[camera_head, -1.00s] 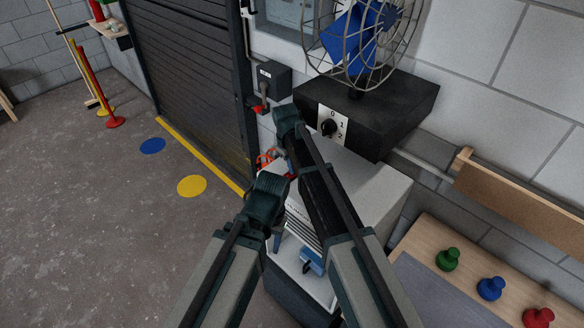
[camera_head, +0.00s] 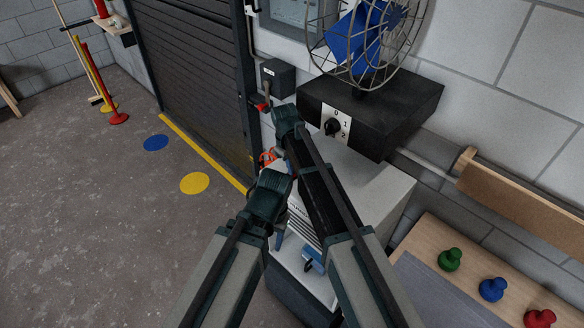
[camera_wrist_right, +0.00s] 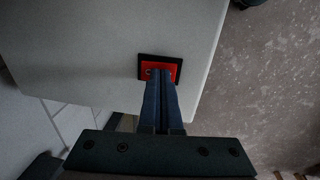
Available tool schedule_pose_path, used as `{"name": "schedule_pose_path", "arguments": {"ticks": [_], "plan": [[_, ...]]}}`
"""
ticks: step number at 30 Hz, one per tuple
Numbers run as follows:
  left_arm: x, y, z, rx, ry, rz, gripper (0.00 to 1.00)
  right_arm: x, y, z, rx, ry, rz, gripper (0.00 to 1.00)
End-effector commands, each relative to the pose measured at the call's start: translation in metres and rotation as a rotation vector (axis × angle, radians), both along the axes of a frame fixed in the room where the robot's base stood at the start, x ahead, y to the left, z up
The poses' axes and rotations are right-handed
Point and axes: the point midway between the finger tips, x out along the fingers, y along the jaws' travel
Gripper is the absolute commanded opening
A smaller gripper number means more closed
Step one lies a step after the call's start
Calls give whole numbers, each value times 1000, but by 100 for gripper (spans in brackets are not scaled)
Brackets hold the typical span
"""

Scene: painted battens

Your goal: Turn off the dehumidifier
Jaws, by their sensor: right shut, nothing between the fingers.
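The dehumidifier is a pale grey box; its top (camera_head: 375,190) shows below the fan's black box in the head view, partly behind my arms. In the right wrist view its pale panel (camera_wrist_right: 95,45) carries a red switch (camera_wrist_right: 160,62) in a black frame. My right gripper (camera_wrist_right: 162,76) is shut and empty, with its fingertips over the lower part of the switch. I cannot tell whether they touch it, and they hide part of it. In the head view the right fingertips are hidden. My left arm shows, but its fingers do not.
A blue fan (camera_head: 360,40) stands on a black box with a dial (camera_head: 333,127), just above the dehumidifier. A wall switch box (camera_head: 278,75) with a red-ended lever is to the left. A bench (camera_head: 425,240) with several coloured knobs is at the right. Open floor (camera_head: 90,240) lies left.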

Motion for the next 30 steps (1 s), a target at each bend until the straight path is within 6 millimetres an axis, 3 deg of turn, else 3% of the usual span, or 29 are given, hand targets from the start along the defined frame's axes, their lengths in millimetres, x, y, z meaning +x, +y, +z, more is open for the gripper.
{"name": "schedule_pose_path", "arguments": {"ticks": [11,30], "plan": [[0,0,30,-1,0,6,50,-3,1,30,1,1,-1,0],[-1,0,127,-2,2,11,50,-11,8,127,0,1,-3,0]]}}
